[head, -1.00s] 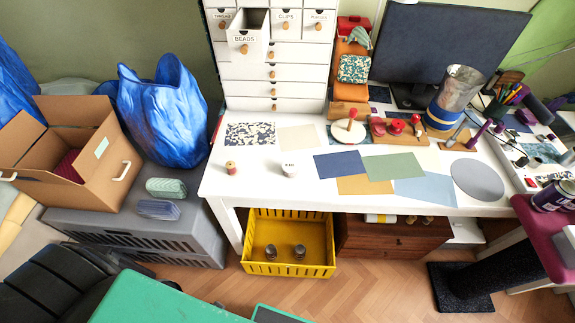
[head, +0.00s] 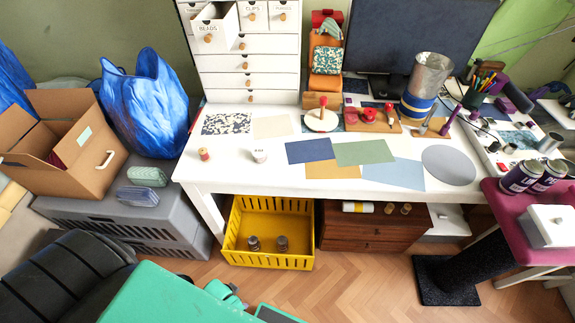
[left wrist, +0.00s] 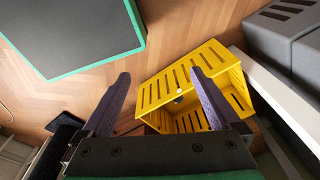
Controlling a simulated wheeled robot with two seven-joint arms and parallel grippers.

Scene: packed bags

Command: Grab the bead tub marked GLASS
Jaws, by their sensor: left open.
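Two small dark jars, a left one (head: 254,243) and a right one (head: 282,243), stand in the yellow crate (head: 268,262) on the floor under the desk. Any marking on them is too small to read. The jars are not clear there. My right gripper is not in view.
A white desk (head: 225,180) overhangs the crate, with a brown drawer chest (head: 345,240) to its right. Grey crates (head: 125,222) stand left. A drawer marked BEADS (head: 222,32) is pulled out. A small reel (head: 204,154) stands on the desk.

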